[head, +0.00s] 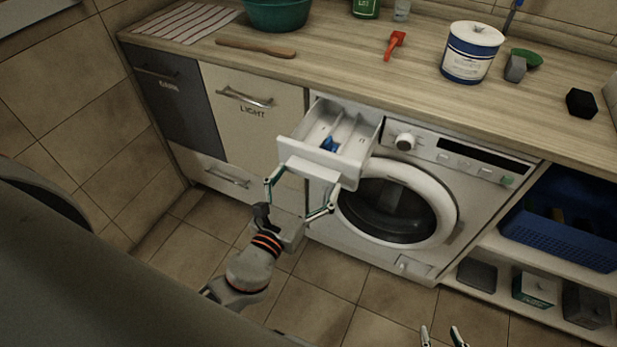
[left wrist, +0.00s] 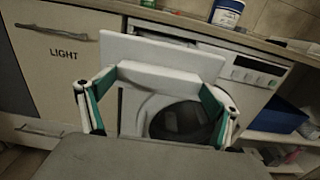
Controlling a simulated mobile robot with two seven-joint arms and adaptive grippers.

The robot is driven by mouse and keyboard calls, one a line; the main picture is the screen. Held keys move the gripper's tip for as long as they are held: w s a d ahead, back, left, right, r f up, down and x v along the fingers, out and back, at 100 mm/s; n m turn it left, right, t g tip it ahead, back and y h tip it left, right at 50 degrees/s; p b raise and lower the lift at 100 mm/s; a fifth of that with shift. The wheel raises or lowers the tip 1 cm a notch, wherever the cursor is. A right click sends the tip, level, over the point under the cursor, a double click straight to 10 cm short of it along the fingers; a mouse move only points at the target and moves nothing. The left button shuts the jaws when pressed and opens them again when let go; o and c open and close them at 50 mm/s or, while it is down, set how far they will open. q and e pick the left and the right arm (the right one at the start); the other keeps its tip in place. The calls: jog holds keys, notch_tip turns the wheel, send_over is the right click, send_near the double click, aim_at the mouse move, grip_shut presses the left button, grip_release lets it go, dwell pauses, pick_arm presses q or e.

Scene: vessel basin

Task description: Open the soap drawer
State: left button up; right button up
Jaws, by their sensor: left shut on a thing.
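The white soap drawer (head: 327,142) of the washing machine (head: 420,190) is pulled well out at the machine's upper left. Its compartments and a blue insert (head: 330,144) show from above. My left gripper (head: 307,182) is shut on the drawer's handle (head: 309,169), with one finger at each end of it. In the left wrist view the handle (left wrist: 158,78) lies between the two fingers, below the white drawer front (left wrist: 160,52). My right gripper (head: 440,337) shows only its two fingertips at the bottom edge; they are apart with nothing between them.
Cabinet doors, one marked LIGHT (head: 255,112), stand left of the machine. The round machine door (head: 397,203) is closed, below the drawer. A blue basket (head: 560,236) and boxes sit on shelves at the right. The worktop (head: 340,65) above holds a tub (head: 471,57) and small items.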

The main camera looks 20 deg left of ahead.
pick_arm(q)
jog(key=o, duration=1.4)
jog(key=s, duration=1.2)
jog(key=shift+a, duration=0.2)
jog(key=s+f+n+g, duration=0.1)
jog(key=f+n+g, duration=0.1)
jog(key=f+n, duration=0.4)
jog(key=s+f+n+g+h+p, duration=0.1)
jog(key=f+n+g, duration=0.2)
jog(key=f+n, duration=0.4)
jog(key=s+f+n+g+h, duration=0.1)
jog(key=f+n, duration=0.5)
jog(key=n, duration=1.3)
jog(key=shift+s+d+f+g, duration=0.15)
jog(key=shift+s+d+g, duration=0.1)
jog(key=shift+s+g, duration=0.35)
